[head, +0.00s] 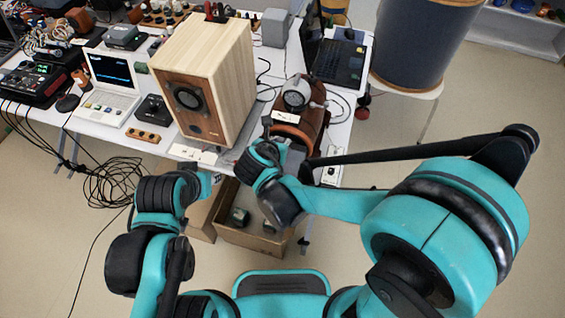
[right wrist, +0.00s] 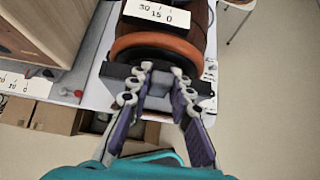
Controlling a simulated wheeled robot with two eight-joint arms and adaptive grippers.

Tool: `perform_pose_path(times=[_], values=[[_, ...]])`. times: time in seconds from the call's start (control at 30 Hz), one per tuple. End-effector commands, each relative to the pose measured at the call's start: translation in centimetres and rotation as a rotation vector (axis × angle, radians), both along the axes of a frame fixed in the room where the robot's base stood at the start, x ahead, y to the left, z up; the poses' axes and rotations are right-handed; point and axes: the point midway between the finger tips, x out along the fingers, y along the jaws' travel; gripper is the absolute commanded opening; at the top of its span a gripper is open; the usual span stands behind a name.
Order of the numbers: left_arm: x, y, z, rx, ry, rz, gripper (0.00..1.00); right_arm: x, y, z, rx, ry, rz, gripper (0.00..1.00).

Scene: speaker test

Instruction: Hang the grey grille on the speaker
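The speaker (head: 222,75) is a light wooden box with a dark round driver on its brown front, standing upright on the white table. In the right wrist view, its wooden side (right wrist: 45,25) shows at the upper left. I cannot make out the grey grille for certain. My right gripper (right wrist: 164,78) has its fingertips apart at a dark grey block below an orange-ringed device; whether they touch it is unclear. In the head view, my right gripper (head: 283,158) is at the table's front edge, right of the speaker. My left gripper (head: 207,180) is below the speaker, its fingers mostly hidden.
The orange-ringed brown device (head: 300,118) stands right of the speaker. A laptop (head: 340,62) is behind it. An open cardboard box (head: 255,237) is below the table front. Cables (head: 115,180) hang at the left.

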Motion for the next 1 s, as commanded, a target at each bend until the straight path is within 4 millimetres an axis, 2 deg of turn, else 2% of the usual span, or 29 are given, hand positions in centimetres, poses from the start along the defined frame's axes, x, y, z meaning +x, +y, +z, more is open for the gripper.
perform_pose_path(times=[0.57, 1.0], values=[[0.0, 0.0, 0.0, 0.000, 0.000, 0.000, 0.33, 0.0, 0.0, 0.0, 0.000, 0.001, 0.000, 0.00], [0.0, 0.0, 1.4, 0.000, 0.000, 0.000, 0.33, 0.0, 0.0, 1.7, 0.000, 0.000, 0.000, 0.00]])
